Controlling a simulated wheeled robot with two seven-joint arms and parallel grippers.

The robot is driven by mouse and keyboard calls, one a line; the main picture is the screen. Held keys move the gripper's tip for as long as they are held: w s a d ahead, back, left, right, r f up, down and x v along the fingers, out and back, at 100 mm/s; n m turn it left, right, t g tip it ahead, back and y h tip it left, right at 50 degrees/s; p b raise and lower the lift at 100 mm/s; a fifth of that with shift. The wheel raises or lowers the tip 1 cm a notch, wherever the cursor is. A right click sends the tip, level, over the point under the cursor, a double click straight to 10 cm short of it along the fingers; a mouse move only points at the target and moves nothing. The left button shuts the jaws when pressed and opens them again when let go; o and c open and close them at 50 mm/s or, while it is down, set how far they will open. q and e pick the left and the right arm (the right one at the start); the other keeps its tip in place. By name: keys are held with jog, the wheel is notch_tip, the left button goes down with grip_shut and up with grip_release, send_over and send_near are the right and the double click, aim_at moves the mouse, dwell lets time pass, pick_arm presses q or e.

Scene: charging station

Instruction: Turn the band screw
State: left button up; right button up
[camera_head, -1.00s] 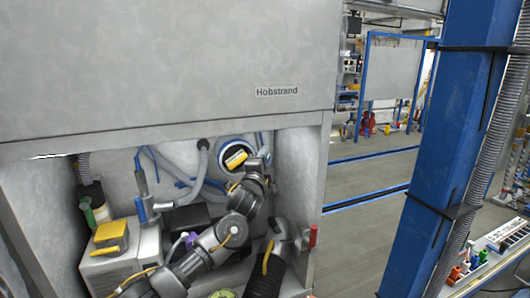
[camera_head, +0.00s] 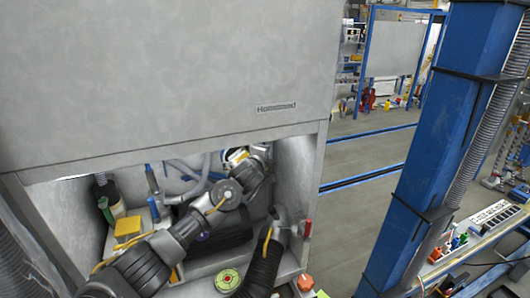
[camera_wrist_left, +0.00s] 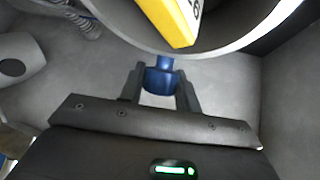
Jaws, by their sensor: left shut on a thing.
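In the left wrist view my left gripper (camera_wrist_left: 160,72) has its dark fingers on either side of a blue screw piece (camera_wrist_left: 164,80) and is shut on it. The blue piece sits just below the rim of a large round grey band (camera_wrist_left: 215,48). A yellow block (camera_wrist_left: 170,20) with dark lettering shows inside the band. In the head view the round opening with the yellow block (camera_head: 236,157) is at the back of the cabinet, partly hidden by my left arm. The left fingertips are hidden there.
The grey cabinet's upper panel (camera_head: 170,70) hangs above the recess. A red handle (camera_head: 307,228) is on the right edge. A blue post (camera_head: 425,150) stands farther right.

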jog(key=shift+a, duration=0.15)
pick_arm(q)
jog(key=o, duration=1)
jog(key=shift+c, duration=0.2)
pick_arm(e)
jog(key=shift+a, duration=0.45)
jog(key=shift+d, duration=0.15)
pick_arm(q)
jog(key=shift+s+a, duration=0.1)
jog(key=shift+s, duration=0.1)
jog(key=b+v, duration=0.2)
jog(key=v, duration=0.8)
jog(key=shift+s+b, duration=0.15)
jog(key=shift+b, duration=0.15)
pick_arm(e)
notch_tip(320, 180, down, 2)
jog(key=shift+d+f, duration=0.1)
jog(key=shift+f, duration=0.15)
